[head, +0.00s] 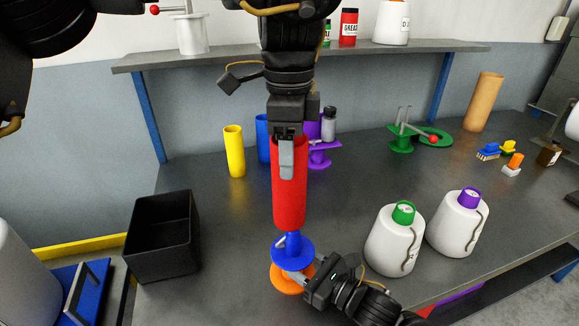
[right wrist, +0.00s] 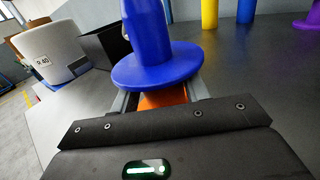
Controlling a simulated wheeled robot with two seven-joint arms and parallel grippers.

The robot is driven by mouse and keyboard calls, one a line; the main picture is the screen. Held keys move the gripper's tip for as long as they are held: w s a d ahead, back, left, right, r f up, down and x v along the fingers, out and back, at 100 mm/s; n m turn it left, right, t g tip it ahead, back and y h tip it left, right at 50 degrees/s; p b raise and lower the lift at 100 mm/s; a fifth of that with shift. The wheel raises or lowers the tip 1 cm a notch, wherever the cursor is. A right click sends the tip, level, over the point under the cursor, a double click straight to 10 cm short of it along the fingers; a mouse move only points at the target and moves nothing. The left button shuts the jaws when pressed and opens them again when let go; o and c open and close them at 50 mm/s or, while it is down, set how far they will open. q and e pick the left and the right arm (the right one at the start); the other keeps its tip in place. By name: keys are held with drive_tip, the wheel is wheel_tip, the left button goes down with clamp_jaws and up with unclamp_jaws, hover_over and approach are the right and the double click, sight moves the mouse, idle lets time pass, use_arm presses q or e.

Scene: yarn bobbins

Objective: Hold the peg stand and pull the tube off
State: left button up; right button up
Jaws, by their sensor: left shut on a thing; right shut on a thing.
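The red tube (head: 289,205) stands upright above the peg stand. My left gripper (head: 287,160) is shut on the tube's upper part from above. The peg stand has a blue peg and round blue flange (head: 297,257) over an orange base (head: 283,280). A short length of peg shows between the tube's lower end and the flange; whether its tip is inside the tube is hidden. My right gripper (head: 308,284) is shut on the orange part below the flange. The right wrist view shows the blue flange (right wrist: 157,68) above the jaws and no red tube.
A black bin (head: 163,236) stands at the left. White bottles with green (head: 395,240) and purple (head: 459,225) caps stand at the right. A yellow tube (head: 235,152) and a green stand (head: 402,142) are behind. A shelf (head: 220,57) crosses the back.

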drive_tip(key=o, duration=1.3)
